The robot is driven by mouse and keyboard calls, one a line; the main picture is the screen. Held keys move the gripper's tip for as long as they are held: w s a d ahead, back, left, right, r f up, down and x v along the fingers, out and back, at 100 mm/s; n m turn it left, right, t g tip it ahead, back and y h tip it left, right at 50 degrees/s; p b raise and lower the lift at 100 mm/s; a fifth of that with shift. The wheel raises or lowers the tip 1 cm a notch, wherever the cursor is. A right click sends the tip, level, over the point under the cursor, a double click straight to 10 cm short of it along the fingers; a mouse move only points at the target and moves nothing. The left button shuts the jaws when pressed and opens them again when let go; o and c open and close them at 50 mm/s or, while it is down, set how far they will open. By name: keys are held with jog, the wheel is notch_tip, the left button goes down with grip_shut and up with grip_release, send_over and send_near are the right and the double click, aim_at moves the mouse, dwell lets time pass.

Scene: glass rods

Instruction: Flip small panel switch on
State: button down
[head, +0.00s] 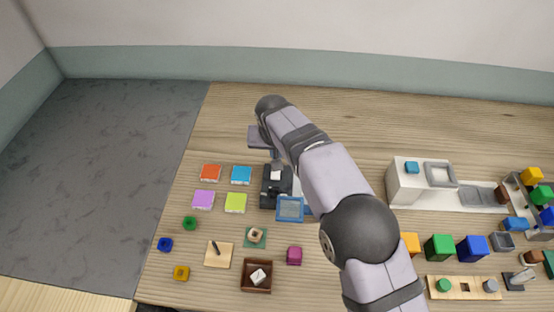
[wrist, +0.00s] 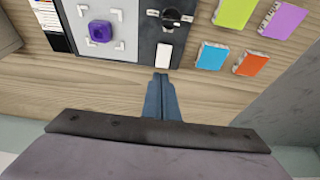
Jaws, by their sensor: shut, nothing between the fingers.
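The panel (wrist: 149,45) is dark grey, with a small white switch (wrist: 163,55) near its edge and a round black knob (wrist: 171,18) beyond it in the wrist view. The panel also shows in the head view (head: 268,199), with the white switch (head: 276,175) near its far end. My gripper (wrist: 161,76) is shut and empty. Its blue-grey fingertips are just short of the switch in the wrist view; I cannot tell whether they touch it. In the head view my gripper (head: 275,156) is by the panel's far end, partly hidden by my arm.
Orange (head: 210,172), blue (head: 241,175), purple (head: 203,200) and lime (head: 236,203) tiles lie left of the panel. A blue-framed tray (head: 290,209) is close to its near right. A white unit (head: 407,181) stands further right.

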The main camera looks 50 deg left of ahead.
aim_at(277, 176)
jog(key=p+x, duration=0.1)
jog(key=x, duration=0.2)
jog(key=p+x, duration=0.1)
jog(key=x, duration=0.1)
jog(key=shift+s+d+f, duration=0.15)
jog(key=shift+f, duration=0.3)
jog(key=shift+f+b, duration=0.45)
jog(key=shift+r, duration=0.15)
jog(key=shift+s+d, duration=0.55)
jog(key=shift+d, duration=0.05)
